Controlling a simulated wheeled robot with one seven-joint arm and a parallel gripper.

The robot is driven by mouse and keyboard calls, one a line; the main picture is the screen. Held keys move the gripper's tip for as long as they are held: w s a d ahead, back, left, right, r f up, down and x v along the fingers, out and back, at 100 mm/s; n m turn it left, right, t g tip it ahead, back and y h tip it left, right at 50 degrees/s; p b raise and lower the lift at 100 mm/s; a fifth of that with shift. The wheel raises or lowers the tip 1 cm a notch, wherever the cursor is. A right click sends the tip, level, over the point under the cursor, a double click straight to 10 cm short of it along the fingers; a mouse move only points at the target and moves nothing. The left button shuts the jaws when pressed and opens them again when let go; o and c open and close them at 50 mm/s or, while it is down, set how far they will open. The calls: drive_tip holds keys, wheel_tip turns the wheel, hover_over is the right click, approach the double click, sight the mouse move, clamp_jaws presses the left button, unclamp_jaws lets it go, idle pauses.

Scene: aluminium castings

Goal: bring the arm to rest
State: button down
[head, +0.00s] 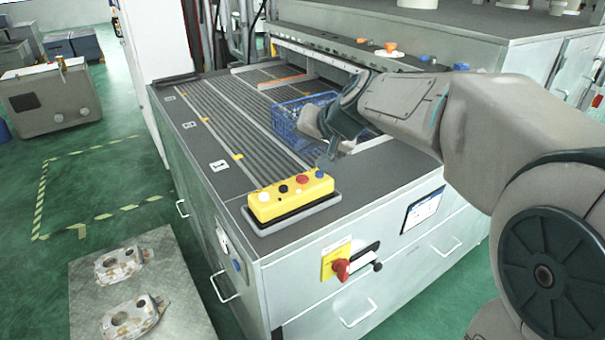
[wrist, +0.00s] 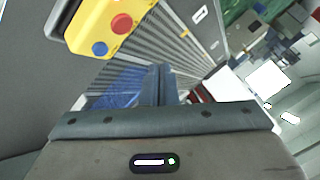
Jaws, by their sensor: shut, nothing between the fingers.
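My gripper (head: 328,158) hangs over the front right part of the grey machine top, just behind the yellow button box and in front of the blue basket. In the wrist view its fingers (wrist: 158,82) are together and nothing shows between them. My arm reaches in from the right and is bent, with the gripper pointing down. Whether the fingertips touch anything below cannot be told.
A blue wire basket (head: 287,122) stands on the ribbed conveyor (head: 222,116) close to my gripper. The yellow button box (head: 290,196) sits at the front corner. A red rotary switch (head: 341,268) juts from the front panel. Two castings (head: 122,264) lie on a floor plate at left.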

idle(0.4)
drive_tip(key=s+d+f+g+h, duration=0.1)
drive_tip(key=s+d+f, duration=0.3)
drive_tip(key=s, duration=0.4)
drive_tip(key=s+d+f+g+h, duration=0.1)
drive_tip(key=s+d+f+h, duration=0.2)
drive_tip(key=s+d, duration=0.3)
drive_tip(key=s+d+f+n+g+h, duration=0.1)
drive_tip(key=s+d+f, duration=0.4)
drive_tip(key=s, duration=0.6)
drive_tip(key=shift+g+h, duration=0.4)
drive_tip(key=shift+h, duration=0.1)
